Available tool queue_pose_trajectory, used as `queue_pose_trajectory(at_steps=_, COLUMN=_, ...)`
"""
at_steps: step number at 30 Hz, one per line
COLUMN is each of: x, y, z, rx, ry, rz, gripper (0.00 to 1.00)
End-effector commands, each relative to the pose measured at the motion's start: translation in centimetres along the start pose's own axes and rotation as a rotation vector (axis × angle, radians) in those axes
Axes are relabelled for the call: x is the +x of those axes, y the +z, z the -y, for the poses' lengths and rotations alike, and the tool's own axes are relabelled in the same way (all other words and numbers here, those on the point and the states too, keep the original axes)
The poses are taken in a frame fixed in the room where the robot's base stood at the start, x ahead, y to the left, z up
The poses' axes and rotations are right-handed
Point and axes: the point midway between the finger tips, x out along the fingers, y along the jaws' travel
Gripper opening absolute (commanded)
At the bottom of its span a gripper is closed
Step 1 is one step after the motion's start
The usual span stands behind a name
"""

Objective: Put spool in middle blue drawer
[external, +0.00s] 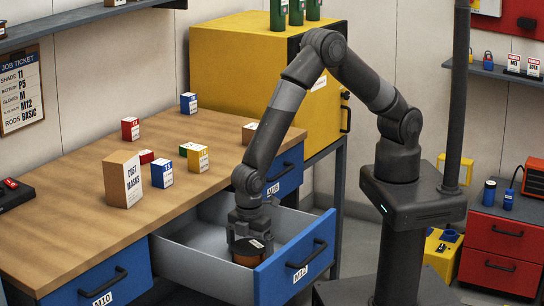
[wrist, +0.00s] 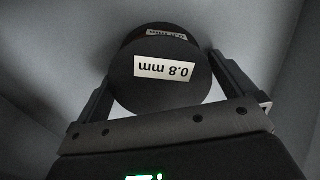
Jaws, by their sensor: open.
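The spool (external: 246,260) is a dark round reel with copper-coloured winding and a white label. It lies inside the open middle blue drawer (external: 292,272), near its front panel, which is marked M12. In the wrist view the spool (wrist: 150,92) shows a dark flange with a "0.8 mm" label. My gripper (external: 248,243) reaches down into the drawer at the spool. In the wrist view its open fingers (wrist: 165,85) stand one on each side of the spool. Whether the spool touches the drawer floor is hard to tell.
Blue drawers flank the open one, left (external: 100,290) and right (external: 286,172), both shut. The wooden bench top (external: 75,195) holds a dust masks box (external: 123,179) and several small boxes. A yellow cabinet (external: 235,65) stands behind. The drawer looks otherwise empty.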

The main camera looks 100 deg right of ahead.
Motion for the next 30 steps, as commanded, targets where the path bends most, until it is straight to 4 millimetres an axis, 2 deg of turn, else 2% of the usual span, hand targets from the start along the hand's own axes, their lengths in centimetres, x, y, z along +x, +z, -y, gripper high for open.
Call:
queue_pose_trajectory(at_steps=5, x=-2.8, y=-0.1, z=0.0, rx=0.0, ry=0.001, rz=-0.004, gripper=1.0)
queue_pose_trajectory(at_steps=15, x=-9.8, y=-0.1, z=-0.1, rx=0.0, ry=0.001, rz=-0.004, gripper=1.0)
queue_pose_trajectory(at_steps=21, x=-11.6, y=0.0, z=0.0, rx=0.0, ry=0.0, rz=-0.002, gripper=1.0)
queue_pose_trajectory(at_steps=28, x=-12.1, y=0.1, z=-0.1, rx=0.002, ry=0.001, rz=-0.002, gripper=1.0)
queue_pose_trajectory(at_steps=30, x=-12.8, y=0.5, z=-0.3, rx=0.012, ry=0.005, rz=-0.009, gripper=1.0)
